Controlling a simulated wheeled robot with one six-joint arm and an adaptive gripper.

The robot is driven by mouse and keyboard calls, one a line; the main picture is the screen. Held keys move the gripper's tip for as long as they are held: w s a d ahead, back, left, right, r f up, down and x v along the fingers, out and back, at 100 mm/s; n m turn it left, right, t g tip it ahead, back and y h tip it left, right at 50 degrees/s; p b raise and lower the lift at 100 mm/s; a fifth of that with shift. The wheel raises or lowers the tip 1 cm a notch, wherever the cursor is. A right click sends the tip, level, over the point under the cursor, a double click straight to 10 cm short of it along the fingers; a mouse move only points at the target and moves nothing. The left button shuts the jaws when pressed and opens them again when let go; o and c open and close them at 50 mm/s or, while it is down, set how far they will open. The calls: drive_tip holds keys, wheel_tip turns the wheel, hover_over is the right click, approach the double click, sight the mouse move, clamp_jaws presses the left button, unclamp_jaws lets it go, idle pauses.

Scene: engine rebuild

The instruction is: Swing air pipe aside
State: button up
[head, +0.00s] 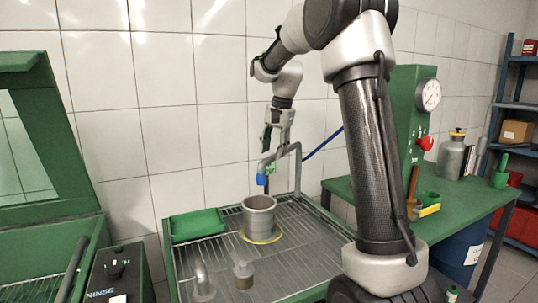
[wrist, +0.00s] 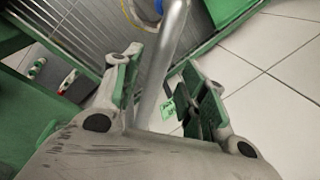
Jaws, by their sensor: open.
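The air pipe (head: 298,165) is a grey bent tube over the wash tray, with a blue nozzle (head: 261,179) and a small green part at its near end. The nozzle hangs above a grey cylinder (head: 259,216) ringed in yellow. My gripper (head: 276,145) is open, pointing down at the pipe's upper arm. In the wrist view, the pipe (wrist: 160,66) runs between the two open green-padded fingers (wrist: 160,90), with a gap visible on both sides. A green tag (wrist: 168,108) shows beside the pipe. Whether the pipe touches the palm is hidden.
The grated tray (head: 305,240) holds a green bin (head: 197,226), a grey elbow pipe (head: 202,280) and a small capped part (head: 243,272). A green press with a gauge (head: 428,95) stands right. A rinse control box (head: 115,270) is left.

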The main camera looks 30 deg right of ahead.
drive_tip(key=shift+w+f, duration=0.15)
drive_tip(key=shift+f, duration=0.9)
clamp_jaws()
drive_tip(key=s+d+n, duration=0.3)
drive_tip(key=d, duration=0.3)
drive_tip(key=s+d+n+g, duration=0.1)
drive_tip(key=s+d+n, duration=0.2)
drive_tip(key=d, duration=0.3)
drive_tip(key=s+d+n+y, duration=0.1)
drive_tip(key=s+d+n, duration=0.2)
drive_tip(key=d+n, duration=0.2)
drive_tip(key=shift+s+d+g, duration=0.3)
drive_tip(key=shift+d+g, duration=0.1)
drive_tip(key=shift+d, duration=0.7)
drive_tip(key=shift+r, duration=0.1)
